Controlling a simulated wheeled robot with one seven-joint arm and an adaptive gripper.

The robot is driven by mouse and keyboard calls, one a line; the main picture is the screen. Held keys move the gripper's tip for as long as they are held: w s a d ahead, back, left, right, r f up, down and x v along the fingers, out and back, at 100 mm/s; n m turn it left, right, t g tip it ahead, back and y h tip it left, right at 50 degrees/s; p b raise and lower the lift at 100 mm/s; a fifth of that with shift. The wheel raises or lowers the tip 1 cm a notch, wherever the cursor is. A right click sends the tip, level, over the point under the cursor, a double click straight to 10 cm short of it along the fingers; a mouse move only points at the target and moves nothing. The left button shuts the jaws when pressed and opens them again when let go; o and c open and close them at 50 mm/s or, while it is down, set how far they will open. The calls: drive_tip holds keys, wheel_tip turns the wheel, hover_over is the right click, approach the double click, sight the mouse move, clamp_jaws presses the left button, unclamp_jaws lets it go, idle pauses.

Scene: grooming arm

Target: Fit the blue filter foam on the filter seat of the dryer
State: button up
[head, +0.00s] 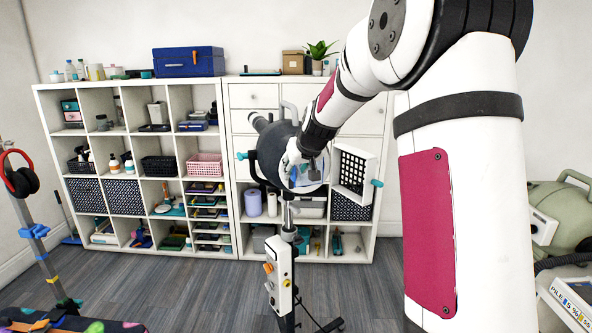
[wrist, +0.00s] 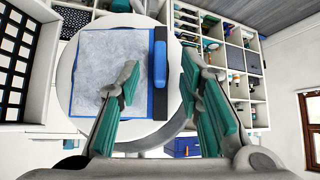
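The dryer (head: 275,150) is a dark grey drum on a stand in the head view. Its round white end face (wrist: 66,75) fills the middle of the wrist view. On it lies a square with blue edges and a grey, fluffy face (wrist: 115,65), seemingly the blue filter foam in the seat; I cannot tell whether the grey is lint over it. A dark bar with a blue grip (wrist: 160,63) runs along its right side. My gripper (wrist: 157,80) is open in front of the face, fingers apart, the blue grip showing between them. No contact is visible.
A white grid cover (head: 355,171) stands swung open at the dryer's right; its dark grid shows at the wrist view's left (wrist: 15,60). Shelves (head: 135,165) with baskets and bottles stand behind. A control box (head: 279,277) is on the stand.

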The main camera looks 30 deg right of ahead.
drive_tip(key=v, duration=1.2)
idle(0.4)
